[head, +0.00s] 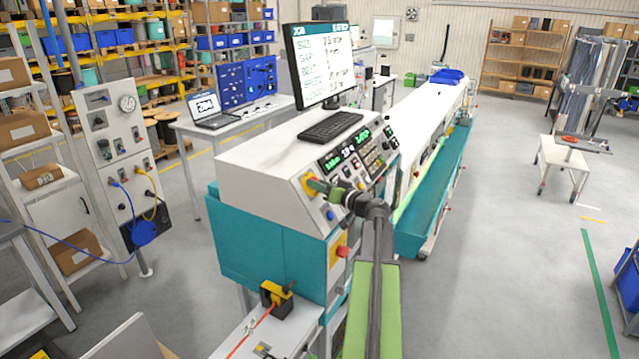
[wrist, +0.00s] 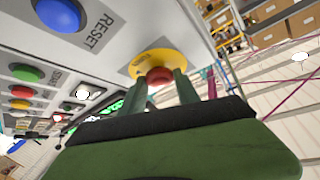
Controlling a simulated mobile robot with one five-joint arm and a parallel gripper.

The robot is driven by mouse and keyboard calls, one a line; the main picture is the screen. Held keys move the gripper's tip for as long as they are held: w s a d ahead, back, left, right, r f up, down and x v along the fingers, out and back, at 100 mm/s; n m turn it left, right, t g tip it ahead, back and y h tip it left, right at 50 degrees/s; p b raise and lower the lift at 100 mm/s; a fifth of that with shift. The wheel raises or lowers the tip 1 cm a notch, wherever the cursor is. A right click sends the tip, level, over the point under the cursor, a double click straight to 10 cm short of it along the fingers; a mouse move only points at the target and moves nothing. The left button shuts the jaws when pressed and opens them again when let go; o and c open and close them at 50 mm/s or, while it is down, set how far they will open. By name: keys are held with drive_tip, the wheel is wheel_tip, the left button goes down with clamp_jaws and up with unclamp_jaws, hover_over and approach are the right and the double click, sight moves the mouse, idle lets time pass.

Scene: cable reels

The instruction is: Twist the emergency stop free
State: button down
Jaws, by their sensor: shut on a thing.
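The emergency stop is a red mushroom knob (wrist: 158,76) on a round yellow plate (wrist: 165,62) on the machine's sloped control panel, seen in the wrist view. My gripper (wrist: 166,86) is shut on it, one green finger on each side of the red knob. In the head view my gripper (head: 312,184) reaches the yellow plate (head: 307,182) at the panel's left end and covers most of the knob. I cannot tell from the pictures whether the knob is pressed in or out.
A blue RESET button (wrist: 60,14) sits close by on the panel, with green and red buttons (wrist: 22,92) farther off. A keyboard (head: 331,126) and monitor (head: 319,62) stand on top of the machine. A second red button (head: 342,251) is on the housing below. Open floor lies right.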

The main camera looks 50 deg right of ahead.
drive_tip(key=m, duration=0.1)
drive_tip(key=m+g+h+p, duration=0.1)
drive_tip(key=m, duration=0.1)
drive_tip(key=m+h+p, duration=0.1)
drive_tip(key=shift+a+r, duration=0.2)
drive_tip(key=shift+r, duration=0.1)
drive_tip(key=shift+f+m+g+h+p, duration=0.1)
drive_tip(key=shift+m+g+h+p, duration=0.35)
drive_tip(key=shift+m, duration=0.45)
drive_tip(key=shift+f, duration=0.1)
drive_tip(key=c, duration=0.9)
unclamp_jaws()
drive_tip(key=p+v, duration=0.1)
drive_tip(key=v, duration=0.6)
drive_tip(key=shift+s, duration=0.25)
